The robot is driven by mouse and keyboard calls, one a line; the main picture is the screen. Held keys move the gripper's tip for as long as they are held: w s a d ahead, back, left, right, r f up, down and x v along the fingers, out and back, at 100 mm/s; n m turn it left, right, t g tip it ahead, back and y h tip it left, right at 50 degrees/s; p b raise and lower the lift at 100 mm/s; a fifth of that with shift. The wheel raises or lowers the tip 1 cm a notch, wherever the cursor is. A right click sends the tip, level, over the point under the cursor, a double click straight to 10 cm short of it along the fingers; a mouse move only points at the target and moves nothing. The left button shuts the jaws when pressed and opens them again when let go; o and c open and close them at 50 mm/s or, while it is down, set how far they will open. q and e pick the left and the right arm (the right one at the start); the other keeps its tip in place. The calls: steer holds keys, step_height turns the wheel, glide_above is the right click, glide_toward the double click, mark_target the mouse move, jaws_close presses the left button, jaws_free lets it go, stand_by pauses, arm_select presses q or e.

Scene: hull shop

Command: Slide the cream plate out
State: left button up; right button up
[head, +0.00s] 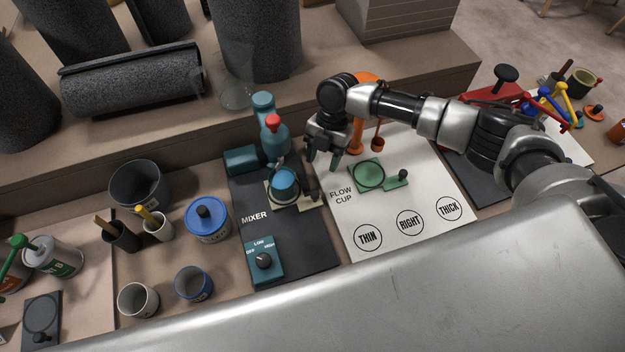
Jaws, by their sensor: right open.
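The cream plate (306,203) lies flat on the dark mixer base, mostly hidden under a blue-topped cup (285,184); only its edges and corners show. A dark upright piece (312,187) stands at its right side; I cannot tell whether it is joined to the plate. My right gripper (322,163) is open and empty, pointing down just above and to the right of the plate's right edge. I see no contact with the plate. My left gripper is not in view.
The mixer (271,132) with its red knob rises behind the cup. A blue tin (207,219) stands left. The dark base in front of the plate is clear up to the speed dial (264,261).

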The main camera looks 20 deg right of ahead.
mark_target(315, 192)
steer(key=b+x, duration=0.2)
steer(key=x, duration=0.3)
steer(key=shift+s+f+b, duration=0.2)
steer(key=shift+f+b, duration=0.1)
steer(key=shift+b, duration=0.05)
steer(key=b+x, duration=0.1)
steer(key=x, duration=0.1)
steer(key=shift+a+f, duration=0.1)
steer(key=shift+f, duration=0.25)
steer(key=shift+b+x, duration=0.6)
steer(key=shift+x, duration=0.25)
steer(key=shift+s, duration=0.1)
steer(key=shift+c, duration=0.9)
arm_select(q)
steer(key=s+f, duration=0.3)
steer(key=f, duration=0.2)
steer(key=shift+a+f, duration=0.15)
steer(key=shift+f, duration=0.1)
arm_select(e)
jaws_close()
